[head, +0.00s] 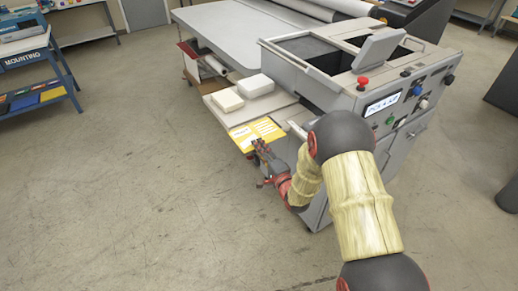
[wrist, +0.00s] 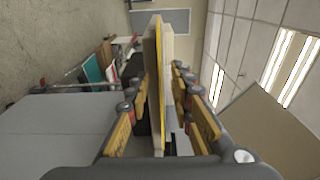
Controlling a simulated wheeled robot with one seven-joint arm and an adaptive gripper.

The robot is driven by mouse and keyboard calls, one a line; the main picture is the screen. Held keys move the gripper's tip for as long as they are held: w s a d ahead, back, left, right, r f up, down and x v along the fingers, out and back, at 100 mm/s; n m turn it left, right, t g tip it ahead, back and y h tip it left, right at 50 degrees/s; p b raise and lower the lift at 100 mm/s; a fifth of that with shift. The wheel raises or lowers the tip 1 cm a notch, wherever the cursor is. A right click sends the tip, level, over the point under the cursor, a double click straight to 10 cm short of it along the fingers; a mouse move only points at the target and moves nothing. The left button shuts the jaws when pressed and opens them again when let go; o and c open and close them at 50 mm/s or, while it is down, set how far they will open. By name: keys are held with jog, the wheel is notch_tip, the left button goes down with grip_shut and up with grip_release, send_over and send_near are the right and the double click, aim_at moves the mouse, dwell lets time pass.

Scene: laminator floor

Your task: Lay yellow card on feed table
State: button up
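The yellow card (head: 257,133), with white printed panels, lies flat at the front edge of the pale feed table (head: 279,102). Its near edge seems to reach slightly past the table edge. In the wrist view the card (wrist: 161,75) shows edge-on as a thin yellow strip between my fingers. My gripper (head: 259,147) is at the card's near edge. In the wrist view my gripper (wrist: 158,92) is open, with a gap between the card and the fingers on each side. I cannot tell whether the card rests fully on the table.
Two white stacks (head: 227,100) (head: 257,85) sit on the feed table behind the card. The grey laminator (head: 345,80) stands close on the right, with a red stop button (head: 363,81). A blue shelf cart (head: 35,70) is far left. The floor at left is clear.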

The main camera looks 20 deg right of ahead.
jog(key=shift+r, duration=0.15)
jog(key=p+v, duration=0.2)
jog(key=v, duration=1)
jog(key=w+d+r+n+g+h, duration=0.25)
jog(key=r+n, duration=0.25)
jog(key=r, duration=0.4)
jog(key=s+r+n+g+h, duration=0.2)
jog(key=s+r+n+g, duration=0.15)
jog(key=s+r, duration=0.2)
jog(key=s+a+r+n+g, duration=0.2)
jog(key=s+r+n+g, duration=0.1)
jog(key=s, duration=1)
jog(key=s+a+r+n+g, duration=0.3)
jog(key=s+r+n, duration=0.1)
jog(key=s, duration=0.9)
jog(key=shift+s+a+y, duration=0.1)
jog(key=shift+y, duration=0.15)
